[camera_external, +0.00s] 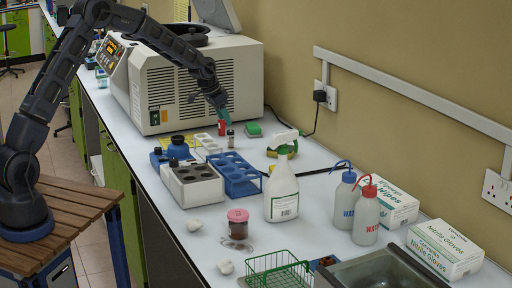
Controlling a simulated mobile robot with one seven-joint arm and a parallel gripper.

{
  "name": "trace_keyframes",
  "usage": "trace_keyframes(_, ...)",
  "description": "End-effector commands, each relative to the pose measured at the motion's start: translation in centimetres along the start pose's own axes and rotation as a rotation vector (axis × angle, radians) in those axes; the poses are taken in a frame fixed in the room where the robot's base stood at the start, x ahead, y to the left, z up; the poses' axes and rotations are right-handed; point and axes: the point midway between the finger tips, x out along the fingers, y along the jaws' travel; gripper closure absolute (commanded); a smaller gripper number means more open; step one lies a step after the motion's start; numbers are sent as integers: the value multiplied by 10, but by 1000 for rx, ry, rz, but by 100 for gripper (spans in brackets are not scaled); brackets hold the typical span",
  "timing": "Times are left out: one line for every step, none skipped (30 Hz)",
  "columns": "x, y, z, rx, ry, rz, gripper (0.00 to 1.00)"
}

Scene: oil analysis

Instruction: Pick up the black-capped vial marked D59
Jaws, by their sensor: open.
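A small vial (230,140) with a dark cap stands upright on the white bench in front of the centrifuge. Its label is too small to read, so I cannot tell whether it is marked D59. My gripper (227,121) points down just above this vial, with greenish fingers. It is open, and no object shows held in it. I cannot tell whether the fingertips touch the cap. A red item (221,128) stands close behind and to the left of the vial, partly hidden by the gripper.
A white rack (207,144), a blue rack (236,177) and a grey block (192,186) stand left and in front of the vial. A green-topped item (253,130) is to the right. The large centrifuge (190,85) rises behind. A white bottle (282,195) stands nearer the camera.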

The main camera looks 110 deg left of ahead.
Motion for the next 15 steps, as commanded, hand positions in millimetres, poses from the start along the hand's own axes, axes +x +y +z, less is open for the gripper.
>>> trace_keyframes(3, -5, 0, -4, 1, -1, 49)
trace_keyframes(5, -6, 0, -5, 1, -1, 49)
trace_keyframes(7, -7, 0, -6, 1, -1, 49)
trace_keyframes(9, -8, 0, -6, 1, -1, 49)
trace_keyframes(11, -8, 0, -6, 1, -1, 49)
trace_keyframes(15, -7, 0, -6, 1, -1, 49)
trace_keyframes(18, -7, 0, -6, 1, -1, 49)
trace_keyframes(21, -7, 0, -7, 1, -1, 49)
trace_keyframes(27, -7, 1, -7, 0, -1, 49)
trace_keyframes(32, -7, 1, -7, 0, 0, 49)
trace_keyframes(36, -7, 2, -7, -1, 0, 49)
trace_keyframes(42, -7, 1, -7, -1, 0, 49)
trace_keyframes(46, -7, 1, -7, 0, -1, 49)
trace_keyframes(50, -7, 1, -7, 0, -1, 49)
trace_keyframes(55, -7, 1, -6, 1, -1, 49)
